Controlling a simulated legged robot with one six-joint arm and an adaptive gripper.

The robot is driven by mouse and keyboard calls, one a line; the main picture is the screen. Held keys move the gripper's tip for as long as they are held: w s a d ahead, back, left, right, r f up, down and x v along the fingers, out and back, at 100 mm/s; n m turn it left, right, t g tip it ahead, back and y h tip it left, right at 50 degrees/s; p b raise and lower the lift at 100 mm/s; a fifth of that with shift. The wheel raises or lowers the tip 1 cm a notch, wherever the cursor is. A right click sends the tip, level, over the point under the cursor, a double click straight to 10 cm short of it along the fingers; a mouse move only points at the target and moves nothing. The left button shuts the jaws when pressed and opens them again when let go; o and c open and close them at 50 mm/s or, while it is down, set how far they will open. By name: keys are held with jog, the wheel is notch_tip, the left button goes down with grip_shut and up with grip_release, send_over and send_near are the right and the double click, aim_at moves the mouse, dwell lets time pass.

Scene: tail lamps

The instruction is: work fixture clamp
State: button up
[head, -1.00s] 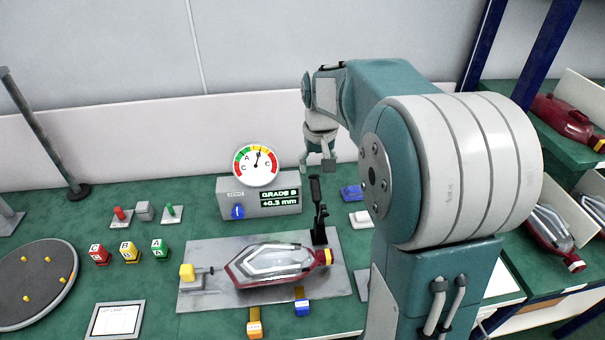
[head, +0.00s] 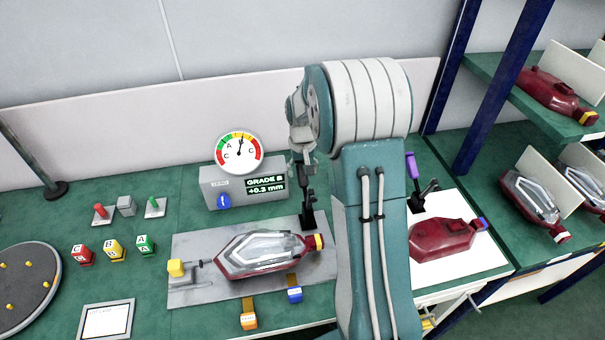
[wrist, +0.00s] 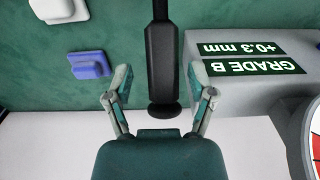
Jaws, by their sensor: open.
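The fixture clamp (head: 308,212) is black, with its handle upright, at the right back of the grey fixture plate (head: 195,246). A red and clear tail lamp (head: 264,252) with a yellow end lies on the plate. A yellow-topped stop (head: 177,268) stands at its left. My gripper (head: 302,160) is at the top of the clamp handle, partly hidden by my arm. In the wrist view my gripper (wrist: 160,85) is open, with the black clamp handle (wrist: 161,60) between its fingers. I cannot tell if either finger touches the handle.
A gauge box (head: 225,188) reading GRADE B, +0.3 mm stands behind the plate. Blue (wrist: 90,65) and white (wrist: 60,8) blocks lie near the handle. A second clamp, purple-handled (head: 412,166), and a red lamp (head: 440,240) are at right. Racks (head: 540,110) hold more lamps.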

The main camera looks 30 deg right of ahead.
jog(key=shift+a+f, duration=0.25)
jog(key=shift+f, duration=0.55)
jog(key=shift+d, duration=0.1)
grip_shut()
jog(key=shift+r, duration=0.1)
jog(key=shift+s+a+r+t+h, duration=0.1)
jog(key=shift+s+r+t+h, duration=0.2)
jog(key=shift+t, duration=0.4)
jog(key=shift+s+a+r+t+h, duration=0.1)
jog(key=shift+s+r+t, duration=0.25)
jog(key=shift+t, duration=0.35)
jog(key=shift+w, duration=0.1)
